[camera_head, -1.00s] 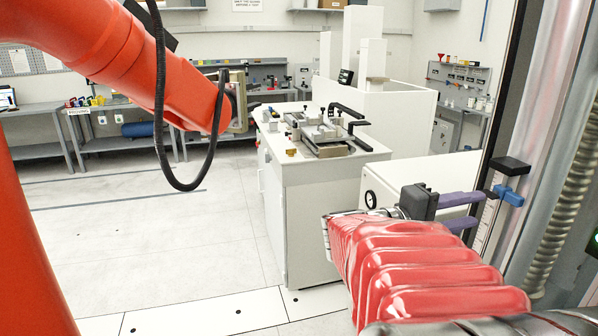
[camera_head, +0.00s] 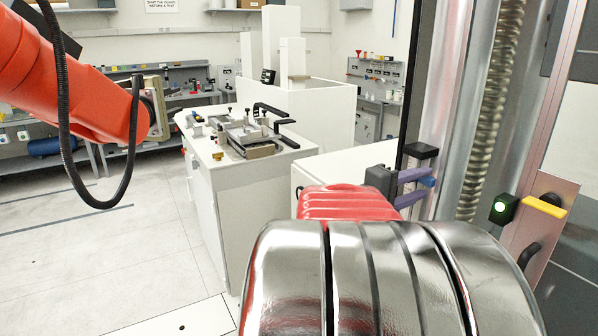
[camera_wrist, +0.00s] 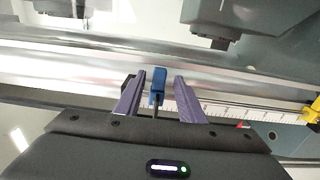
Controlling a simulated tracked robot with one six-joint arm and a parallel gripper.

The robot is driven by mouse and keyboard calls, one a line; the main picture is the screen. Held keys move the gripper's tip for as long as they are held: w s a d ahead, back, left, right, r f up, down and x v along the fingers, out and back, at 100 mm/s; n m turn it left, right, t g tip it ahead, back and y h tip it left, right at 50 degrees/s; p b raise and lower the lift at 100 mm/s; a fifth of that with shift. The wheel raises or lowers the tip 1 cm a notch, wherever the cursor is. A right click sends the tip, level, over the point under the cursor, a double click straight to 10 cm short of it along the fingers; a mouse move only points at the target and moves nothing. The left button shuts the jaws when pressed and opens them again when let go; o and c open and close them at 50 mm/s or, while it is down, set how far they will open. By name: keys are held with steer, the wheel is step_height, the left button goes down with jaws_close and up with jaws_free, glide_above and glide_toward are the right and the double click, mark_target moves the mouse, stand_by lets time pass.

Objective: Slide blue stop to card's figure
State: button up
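The blue stop (camera_wrist: 157,86) sits on the rail beside the white scale (camera_wrist: 225,111) in the wrist view. My gripper (camera_wrist: 159,88) has its two purple fingers on either side of the stop, with a narrow gap visible at each side. In the head view the gripper (camera_head: 412,188) is at the upright frame, and only a little of the blue stop (camera_head: 427,182) shows past the fingers. A small red pointer (camera_wrist: 241,125) lies along the scale. I cannot make out a card with a figure in either current view.
A black block (camera_head: 421,151) sits above the stop on the frame. A white bench (camera_head: 250,173) with a clamping fixture stands at left, with an orange arm (camera_head: 75,85) nearby.

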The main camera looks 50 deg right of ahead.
mark_target(425, 182)
steer(key=shift+x, duration=1.75)
jaws_close()
